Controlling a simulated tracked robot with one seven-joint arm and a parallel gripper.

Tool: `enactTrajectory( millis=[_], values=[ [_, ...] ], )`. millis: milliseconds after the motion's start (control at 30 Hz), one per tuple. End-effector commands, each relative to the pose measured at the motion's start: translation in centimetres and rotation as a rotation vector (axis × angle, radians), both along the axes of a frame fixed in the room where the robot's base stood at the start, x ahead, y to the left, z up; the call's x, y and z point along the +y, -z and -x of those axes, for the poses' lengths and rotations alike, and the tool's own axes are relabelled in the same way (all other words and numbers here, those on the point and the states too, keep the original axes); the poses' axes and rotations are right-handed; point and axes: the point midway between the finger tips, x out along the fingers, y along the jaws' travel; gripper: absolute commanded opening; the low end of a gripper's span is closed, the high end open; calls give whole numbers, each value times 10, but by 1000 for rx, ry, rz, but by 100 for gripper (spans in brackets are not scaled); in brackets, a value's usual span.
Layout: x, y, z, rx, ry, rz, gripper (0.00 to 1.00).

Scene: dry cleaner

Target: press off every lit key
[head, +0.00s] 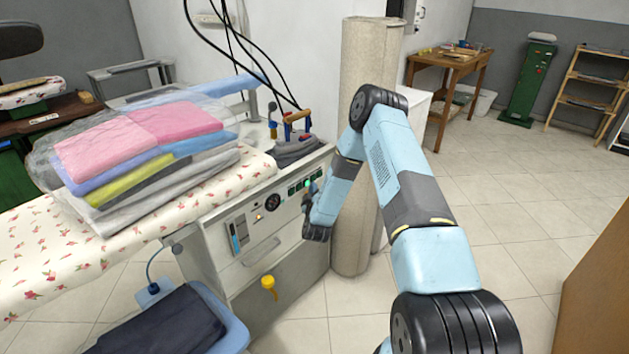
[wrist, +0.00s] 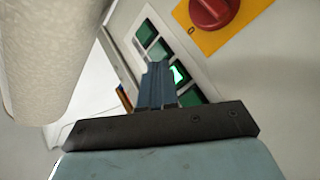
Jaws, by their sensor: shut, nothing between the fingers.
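A row of several square green keys shows on a pale panel (wrist: 138,62) in the wrist view. One key (wrist: 180,72) glows bright green. Dark green keys sit on both sides of it: one (wrist: 146,33) at the row's upper end and one (wrist: 191,97) at its lower end. My gripper (wrist: 157,66) is shut and empty. Its fingertips are in front of the row, just left of the lit key in the picture, and overlap its edge. I cannot tell whether they touch a key. In the head view the keys (head: 293,189) are small and partly hidden by my gripper.
A red knob (wrist: 211,12) on a yellow plate is beside the keys. A beige column (head: 357,250) stands close to my arm and also shows in the wrist view (wrist: 35,50). Folded clothes (head: 140,140) lie on the flowered ironing board (head: 45,240).

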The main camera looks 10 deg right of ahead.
Motion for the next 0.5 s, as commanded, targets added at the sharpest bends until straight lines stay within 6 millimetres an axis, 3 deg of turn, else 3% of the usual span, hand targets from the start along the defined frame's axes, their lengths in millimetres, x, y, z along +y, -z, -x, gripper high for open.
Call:
enactTrajectory(
  millis=[500],
  values=[
    [5, -2, -5, -1, -1, 1, 0]
  ],
)
